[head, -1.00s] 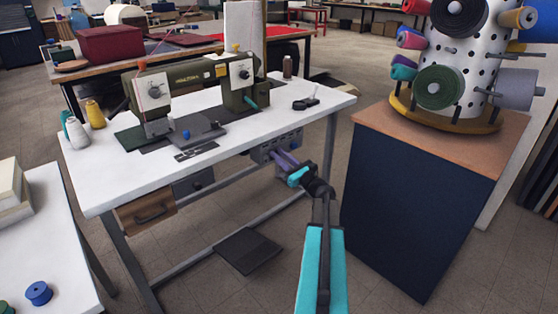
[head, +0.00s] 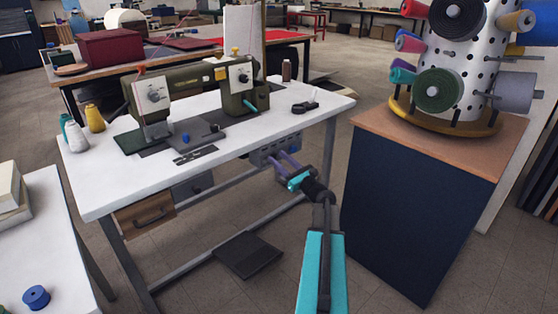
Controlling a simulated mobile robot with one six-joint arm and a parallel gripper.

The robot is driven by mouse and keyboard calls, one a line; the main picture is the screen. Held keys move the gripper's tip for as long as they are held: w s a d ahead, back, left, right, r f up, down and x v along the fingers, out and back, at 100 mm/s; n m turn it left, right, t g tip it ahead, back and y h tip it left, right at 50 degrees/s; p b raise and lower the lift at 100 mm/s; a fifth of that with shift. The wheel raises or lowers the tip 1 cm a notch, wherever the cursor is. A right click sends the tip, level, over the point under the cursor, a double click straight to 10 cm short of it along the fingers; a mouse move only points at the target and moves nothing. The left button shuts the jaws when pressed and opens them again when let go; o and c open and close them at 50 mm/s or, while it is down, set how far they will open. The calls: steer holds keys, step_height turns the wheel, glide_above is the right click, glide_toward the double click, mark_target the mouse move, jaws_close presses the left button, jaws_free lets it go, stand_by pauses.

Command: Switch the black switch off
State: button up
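A grey control box (head: 274,151) hangs under the front right edge of the white sewing table (head: 110,190). Small controls show on its face, but they are too small to tell which is the black switch or how it is set. My gripper (head: 284,161) is just in front of and below this box, with its two purple fingers spread apart and nothing between them. The fingers overlap the box's lower edge in the picture; I cannot tell whether they touch it.
A second grey box (head: 192,184) with a dark round knob hangs farther left under the table, beside a wooden drawer (head: 146,214). A foot pedal (head: 247,255) lies below. A navy cabinet (head: 415,205) stands close on the right. An olive sewing machine (head: 190,90) stands on the table.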

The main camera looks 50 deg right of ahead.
steer(key=d+p+v, duration=0.1)
steer(key=v, duration=1.2)
steer(key=shift+s+a, duration=0.2)
steer(key=shift+a, duration=0.3)
steer(key=shift+w+a+r, duration=0.1)
